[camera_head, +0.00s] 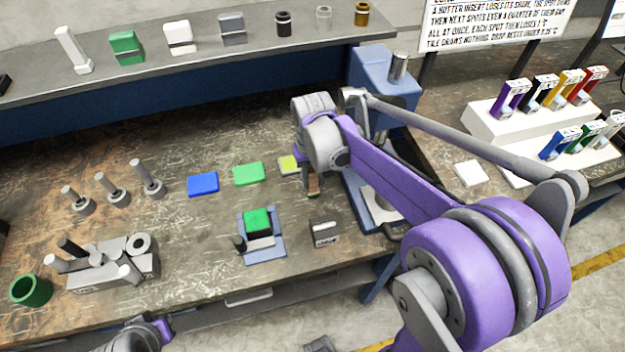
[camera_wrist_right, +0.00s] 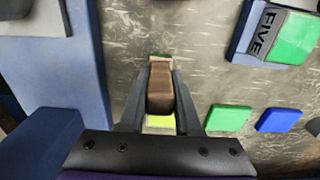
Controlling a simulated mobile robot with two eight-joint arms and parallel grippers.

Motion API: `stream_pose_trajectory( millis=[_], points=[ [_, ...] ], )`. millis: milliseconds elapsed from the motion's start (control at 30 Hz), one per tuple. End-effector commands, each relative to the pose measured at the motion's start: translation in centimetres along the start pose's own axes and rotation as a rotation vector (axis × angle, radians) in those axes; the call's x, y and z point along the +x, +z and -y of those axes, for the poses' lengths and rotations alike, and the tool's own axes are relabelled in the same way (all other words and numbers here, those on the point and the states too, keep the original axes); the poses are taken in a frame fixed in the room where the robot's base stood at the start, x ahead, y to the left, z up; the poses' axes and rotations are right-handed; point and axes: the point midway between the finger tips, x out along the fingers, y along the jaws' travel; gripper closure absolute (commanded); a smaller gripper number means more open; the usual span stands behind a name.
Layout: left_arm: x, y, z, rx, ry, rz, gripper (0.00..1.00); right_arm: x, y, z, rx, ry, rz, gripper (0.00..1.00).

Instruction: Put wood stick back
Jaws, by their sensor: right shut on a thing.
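The wood stick is a brown, narrow block (camera_wrist_right: 160,88) in the right wrist view, clamped between the two dark fingers of my right gripper (camera_wrist_right: 160,100). In the head view a small part of the stick (camera_head: 313,186) shows below my right gripper (camera_head: 311,178), close above the bench. It is beside the blue press-like machine and just right of a yellow pad (camera_head: 288,164). The yellow pad also shows under the fingers in the right wrist view (camera_wrist_right: 158,121). Whether the stick touches the bench is unclear. At the bottom of the head view only a piece of my left arm shows.
Green (camera_head: 248,174) and blue (camera_head: 203,184) pads lie to the left. A blue stand (camera_head: 266,251) with a green-topped block and a small grey block (camera_head: 325,233) are in front. The blue machine (camera_head: 385,85) stands close on the right. A shelf (camera_head: 200,62) runs behind.

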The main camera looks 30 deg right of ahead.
Motion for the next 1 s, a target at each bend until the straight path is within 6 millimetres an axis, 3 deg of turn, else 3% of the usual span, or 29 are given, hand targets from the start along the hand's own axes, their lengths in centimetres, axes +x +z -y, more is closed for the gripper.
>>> stream_pose_trajectory(
  millis=[467,500,633,1000],
  points=[
    [0.35,0.34,0.00,0.000,0.000,0.003,1.00,1.23,0.04,0.00,0.000,0.000,0.000,1.00],
    [0.27,0.27,0.00,0.000,0.000,0.002,1.00,1.13,0.02,0.00,0.000,0.000,0.000,0.61],
    [0.24,0.24,0.00,0.000,0.000,0.002,1.00,1.08,0.01,0.00,0.000,0.000,0.000,0.38],
    [-0.08,-0.08,0.00,0.000,0.000,-0.001,1.00,0.44,-0.02,0.00,0.000,0.000,-0.001,0.38]
  ],
)
